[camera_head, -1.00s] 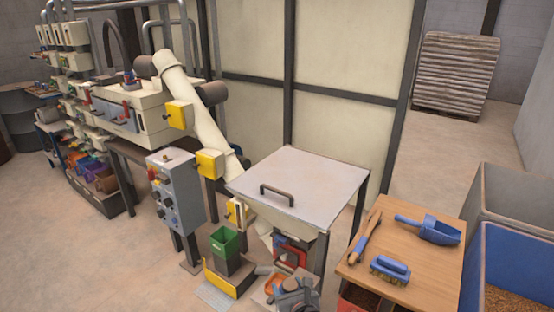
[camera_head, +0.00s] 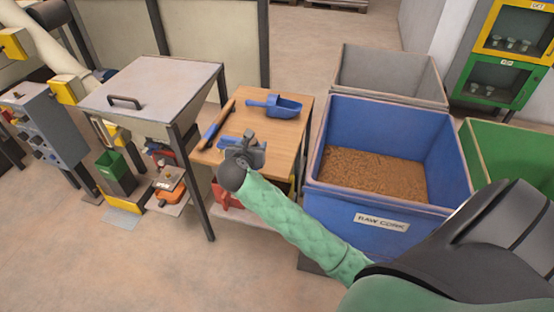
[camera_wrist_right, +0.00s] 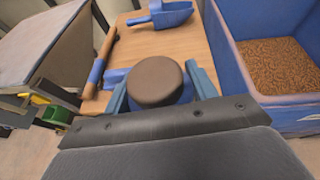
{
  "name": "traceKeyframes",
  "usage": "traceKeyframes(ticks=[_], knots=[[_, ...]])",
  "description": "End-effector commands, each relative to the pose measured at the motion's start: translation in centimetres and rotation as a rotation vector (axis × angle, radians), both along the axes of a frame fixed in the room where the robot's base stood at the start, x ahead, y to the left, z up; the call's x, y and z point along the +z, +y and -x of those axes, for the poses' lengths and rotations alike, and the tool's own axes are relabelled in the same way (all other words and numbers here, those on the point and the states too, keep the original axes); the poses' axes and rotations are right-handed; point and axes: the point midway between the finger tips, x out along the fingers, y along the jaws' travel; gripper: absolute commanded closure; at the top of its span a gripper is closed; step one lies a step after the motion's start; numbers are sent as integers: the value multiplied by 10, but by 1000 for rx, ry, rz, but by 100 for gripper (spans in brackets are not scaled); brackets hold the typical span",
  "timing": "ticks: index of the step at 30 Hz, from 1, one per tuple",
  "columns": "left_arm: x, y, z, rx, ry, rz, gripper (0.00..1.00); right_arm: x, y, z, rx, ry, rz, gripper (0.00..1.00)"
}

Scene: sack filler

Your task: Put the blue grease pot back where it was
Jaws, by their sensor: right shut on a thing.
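My right gripper (camera_head: 245,150) is over the wooden table, seen from behind in the head view. In the right wrist view its two blue-grey fingers (camera_wrist_right: 160,90) are shut on a round pot with a brown top (camera_wrist_right: 157,80). The pot is hard to make out in the head view behind the gripper. I cannot tell whether it touches the table (camera_head: 285,140). My left gripper is not in view.
On the table lie a blue scoop (camera_head: 280,106), a wooden-handled tool (camera_head: 217,125) and a partly hidden blue brush (camera_head: 228,142). The blue raw cork bin (camera_head: 350,215) stands close on the right. The metal-lidded hopper (camera_head: 160,92) stands on the left.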

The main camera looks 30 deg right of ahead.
Motion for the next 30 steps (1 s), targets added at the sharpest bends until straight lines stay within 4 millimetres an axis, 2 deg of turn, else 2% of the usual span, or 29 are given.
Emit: traceKeyframes(ticks=[3,8,12,18,22,30], knots=[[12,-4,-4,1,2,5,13,11,-22,-1,-202,-3,-7,75],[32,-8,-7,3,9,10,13,20,-45,12,-500,0,-7,75],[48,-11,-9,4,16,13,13,23,-51,28,-720,1,-4,75],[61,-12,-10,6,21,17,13,24,-50,40,-879,1,-1,75],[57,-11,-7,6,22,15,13,19,-57,36,-902,1,2,75],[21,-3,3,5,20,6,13,-8,-91,1,-900,1,3,75]])
